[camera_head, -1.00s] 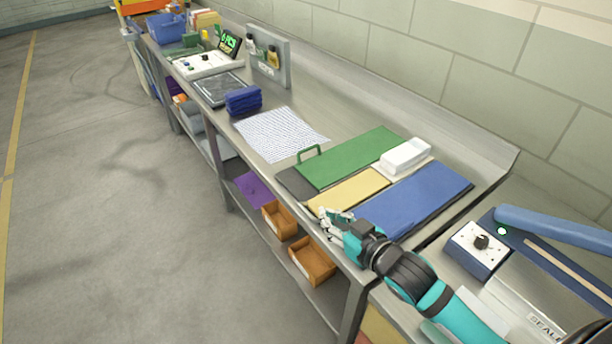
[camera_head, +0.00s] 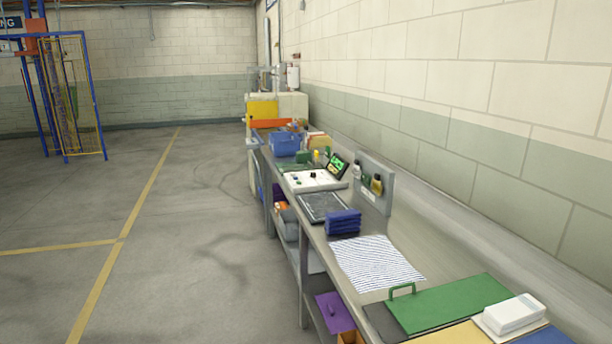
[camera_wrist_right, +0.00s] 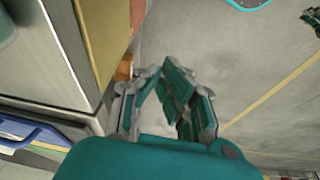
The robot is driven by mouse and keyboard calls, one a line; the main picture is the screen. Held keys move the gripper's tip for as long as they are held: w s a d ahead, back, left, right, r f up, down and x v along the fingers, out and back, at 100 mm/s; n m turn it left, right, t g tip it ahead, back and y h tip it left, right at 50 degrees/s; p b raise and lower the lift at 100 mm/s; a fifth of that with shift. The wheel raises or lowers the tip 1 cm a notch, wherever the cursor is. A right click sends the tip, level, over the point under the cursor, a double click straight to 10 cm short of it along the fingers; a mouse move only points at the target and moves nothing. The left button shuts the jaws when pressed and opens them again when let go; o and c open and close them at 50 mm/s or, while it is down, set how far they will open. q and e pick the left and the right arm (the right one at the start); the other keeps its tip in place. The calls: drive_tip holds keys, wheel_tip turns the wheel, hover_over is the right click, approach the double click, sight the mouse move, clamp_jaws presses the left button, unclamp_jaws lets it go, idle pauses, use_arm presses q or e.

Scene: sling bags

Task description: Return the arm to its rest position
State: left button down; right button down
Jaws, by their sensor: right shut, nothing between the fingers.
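My right gripper (camera_wrist_right: 172,95) shows in the wrist view, teal and grey, shut with nothing between its fingers. It is over the concrete floor, to the right of the steel workbench's edge in that view. Neither gripper shows in the head view, and my left gripper is in neither picture.
The long workbench (camera_head: 375,225) runs along the wall. It holds a green board (camera_head: 450,303), a white block (camera_head: 513,314), a striped cloth (camera_head: 375,263), a folded blue item (camera_head: 343,222) and a blue bin (camera_head: 285,144). The floor (camera_head: 200,240) left of the bench is clear.

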wheel_tip(320, 180, down, 25)
drive_tip(key=s+g, duration=0.1)
drive_tip(key=s, duration=0.1)
drive_tip(key=s+d+f+g, duration=0.1)
drive_tip(key=s+d+f, duration=0.2)
drive_tip(key=s+f, duration=1.3)
drive_tip(key=shift+f, duration=0.2)
drive_tip(key=shift+s, duration=0.15)
